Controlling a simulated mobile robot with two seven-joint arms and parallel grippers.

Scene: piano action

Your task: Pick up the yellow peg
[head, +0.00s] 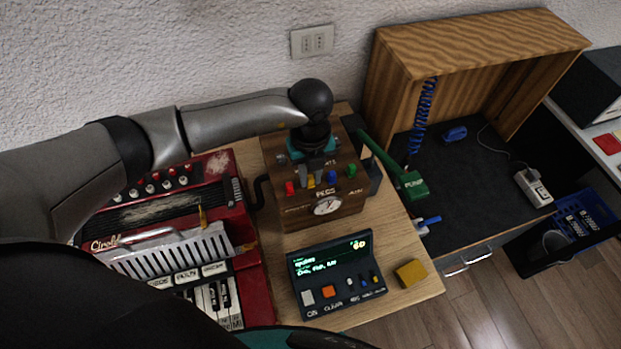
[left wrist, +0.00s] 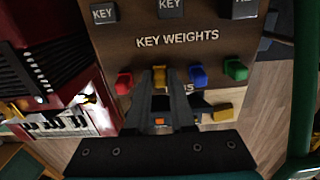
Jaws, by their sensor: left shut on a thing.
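A yellow peg (head: 311,182) sits in a row of coloured pegs on the wooden box (head: 293,215). In the left wrist view, the yellow peg (left wrist: 159,75) shows between the fingertips of my left gripper (left wrist: 160,82), under the "KEY WEIGHTS" lettering. The left gripper (head: 315,178) is shut on it from above, and the fingers hide part of it. I cannot tell whether the peg is clear of the box. A red peg (left wrist: 124,83) is to its left; a blue peg (left wrist: 198,76) and a green peg (left wrist: 235,69) are to its right. My right gripper is not in view.
A red accordion (head: 255,245) stands left of the box. A dark display console (head: 310,275) and a yellow block (head: 410,273) are in front. A green-handled tool (head: 411,184) is close on the right, beside a wooden cabinet (head: 450,50). Bare tabletop (head: 400,240) lies between.

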